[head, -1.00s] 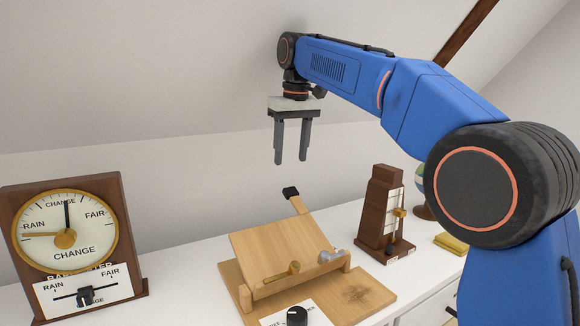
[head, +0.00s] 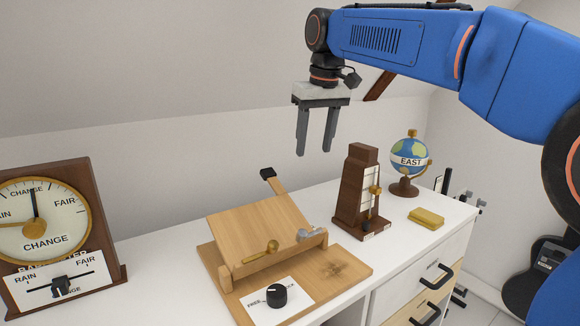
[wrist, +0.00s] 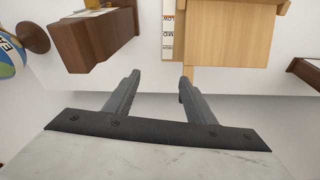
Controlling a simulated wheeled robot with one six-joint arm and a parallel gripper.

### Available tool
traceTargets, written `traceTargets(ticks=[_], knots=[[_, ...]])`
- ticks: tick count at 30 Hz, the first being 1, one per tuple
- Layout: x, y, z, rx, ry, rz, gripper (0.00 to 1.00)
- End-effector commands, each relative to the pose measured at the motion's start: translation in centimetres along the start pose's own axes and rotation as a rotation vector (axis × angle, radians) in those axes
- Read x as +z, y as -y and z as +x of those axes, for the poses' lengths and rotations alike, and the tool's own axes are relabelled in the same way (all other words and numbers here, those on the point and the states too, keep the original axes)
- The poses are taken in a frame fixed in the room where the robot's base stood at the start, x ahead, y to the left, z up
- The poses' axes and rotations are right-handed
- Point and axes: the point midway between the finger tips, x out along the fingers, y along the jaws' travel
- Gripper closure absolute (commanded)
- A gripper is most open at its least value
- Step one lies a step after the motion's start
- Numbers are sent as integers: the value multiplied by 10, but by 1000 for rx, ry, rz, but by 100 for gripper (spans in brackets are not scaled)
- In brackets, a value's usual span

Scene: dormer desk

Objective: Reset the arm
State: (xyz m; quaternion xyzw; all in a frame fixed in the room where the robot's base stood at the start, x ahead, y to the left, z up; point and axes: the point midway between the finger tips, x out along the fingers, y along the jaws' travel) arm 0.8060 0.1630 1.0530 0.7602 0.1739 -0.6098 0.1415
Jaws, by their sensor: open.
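My gripper (head: 315,132) is open and empty, its two grey fingers pointing down. In the head view it hangs in the air above the desk, in front of the back wall. It is higher than the wooden book stand and the metronome. In the wrist view the open fingers (wrist: 155,85) show apart with nothing between them. My blue arm reaches in from the right, its upper link close to level.
On the white desk (head: 150,255) stand a barometer (head: 85,200), a sloped wooden stand (head: 265,225) with a black knob (head: 276,295), a metronome (head: 352,205), a globe (head: 409,155) and a yellow block (head: 426,219). Drawers (head: 405,285) are below.

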Motion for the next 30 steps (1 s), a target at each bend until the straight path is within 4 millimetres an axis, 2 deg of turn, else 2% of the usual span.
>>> traceTargets(ticks=[1, 6, 14, 23, 30], knots=[[19, -10, 0, 5, -7, 21, 50], [75, -35, 10, 20, -34, 81, 50], [166, -62, 36, 46, -75, 171, 50], [275, -77, 85, 79, -121, 272, 50], [361, -78, 138, 108, -156, 352, 50]])
